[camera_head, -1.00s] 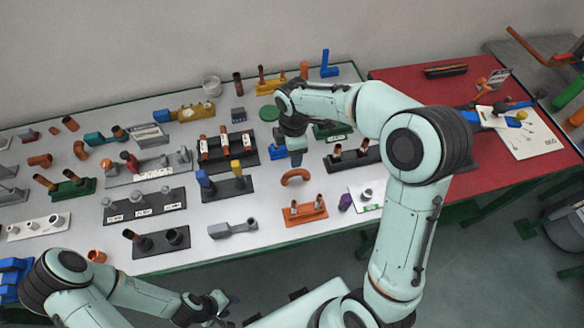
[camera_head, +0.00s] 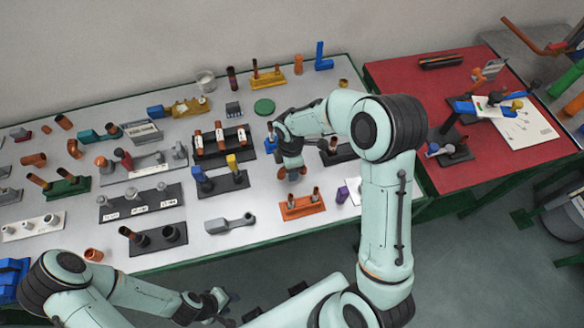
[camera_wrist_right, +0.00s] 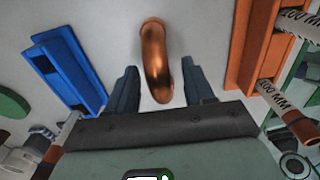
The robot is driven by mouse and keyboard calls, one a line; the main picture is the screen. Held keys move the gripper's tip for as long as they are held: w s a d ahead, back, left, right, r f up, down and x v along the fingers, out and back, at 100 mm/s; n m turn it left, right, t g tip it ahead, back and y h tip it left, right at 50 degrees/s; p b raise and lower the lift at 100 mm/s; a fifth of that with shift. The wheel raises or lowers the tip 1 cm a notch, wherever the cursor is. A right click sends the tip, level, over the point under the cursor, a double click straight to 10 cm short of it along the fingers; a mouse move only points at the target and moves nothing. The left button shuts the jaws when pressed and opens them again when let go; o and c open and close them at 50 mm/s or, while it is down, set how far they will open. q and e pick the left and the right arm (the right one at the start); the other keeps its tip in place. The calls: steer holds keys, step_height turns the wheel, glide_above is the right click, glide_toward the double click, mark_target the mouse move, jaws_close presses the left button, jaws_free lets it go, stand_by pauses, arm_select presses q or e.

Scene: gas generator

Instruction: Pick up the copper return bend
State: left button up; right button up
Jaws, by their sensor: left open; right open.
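The copper return bend (camera_wrist_right: 155,55), a shiny curved copper tube, is on the white tabletop. In the right wrist view it lies between the two dark fingers of my open right gripper (camera_wrist_right: 160,70), with a gap on each side. In the head view the bend (camera_head: 281,173) is mostly hidden behind my right gripper (camera_head: 292,169), which points down over it. I cannot tell the exact height of the fingertips. My left gripper (camera_head: 222,300) is open and empty, low in front of the table.
An orange block (camera_head: 300,209) with copper tubes stands close by; it also shows in the right wrist view (camera_wrist_right: 250,45). A blue bracket (camera_wrist_right: 68,72) is on the other side. Fixtures crowd the table further left.

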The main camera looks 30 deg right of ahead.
steer(key=c, duration=0.8)
steer(key=shift+r, duration=0.15)
steer(key=shift+c, duration=0.2)
